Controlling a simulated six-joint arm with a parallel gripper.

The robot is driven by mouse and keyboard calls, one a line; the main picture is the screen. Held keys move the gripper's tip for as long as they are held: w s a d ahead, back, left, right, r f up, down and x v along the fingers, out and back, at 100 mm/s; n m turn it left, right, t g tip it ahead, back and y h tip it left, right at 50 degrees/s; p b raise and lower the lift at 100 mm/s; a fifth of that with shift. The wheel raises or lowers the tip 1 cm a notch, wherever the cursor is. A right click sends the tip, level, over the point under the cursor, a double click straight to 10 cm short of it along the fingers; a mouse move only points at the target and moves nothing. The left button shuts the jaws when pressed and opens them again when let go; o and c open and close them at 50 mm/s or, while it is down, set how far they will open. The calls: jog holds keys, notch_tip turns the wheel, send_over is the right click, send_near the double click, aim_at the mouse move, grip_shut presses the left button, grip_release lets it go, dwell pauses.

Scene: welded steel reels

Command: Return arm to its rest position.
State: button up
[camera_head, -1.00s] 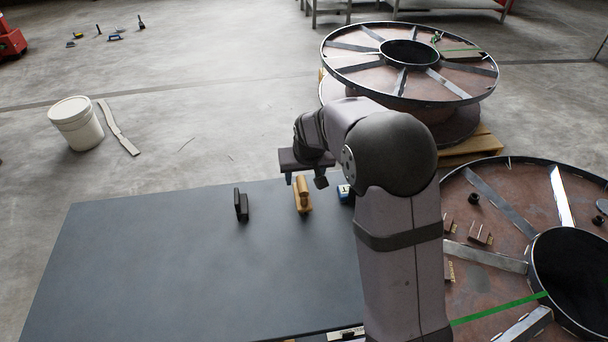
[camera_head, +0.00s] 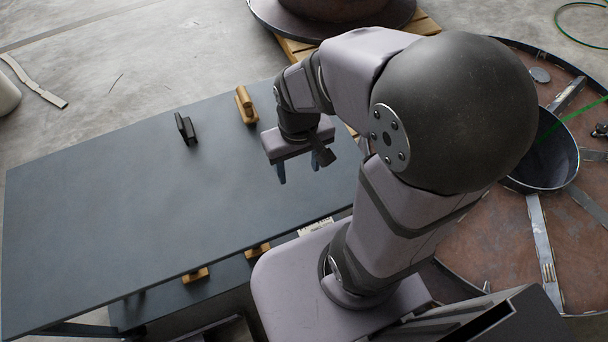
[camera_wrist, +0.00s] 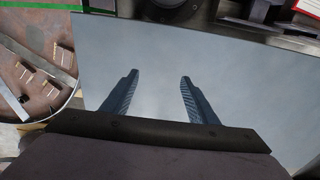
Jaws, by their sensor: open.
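My gripper (camera_head: 298,172) hangs over the right part of the dark grey table (camera_head: 110,190) in the head view, fingers pointing down. In the wrist view, the two fingers of my gripper (camera_wrist: 158,95) stand apart with only bare tabletop (camera_wrist: 240,70) between them. The gripper is open and empty. My arm is bent at the elbow, and its upper links hide part of the table's right end.
A black block-like object (camera_head: 186,128) and a wooden-handled brush (camera_head: 246,104) stand near the table's far edge. A large steel reel (camera_head: 480,240) lies right of my arm, and another reel (camera_head: 330,20) sits on a pallet behind.

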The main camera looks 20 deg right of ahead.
jog(key=s, duration=0.3)
jog(key=shift+f, duration=0.25)
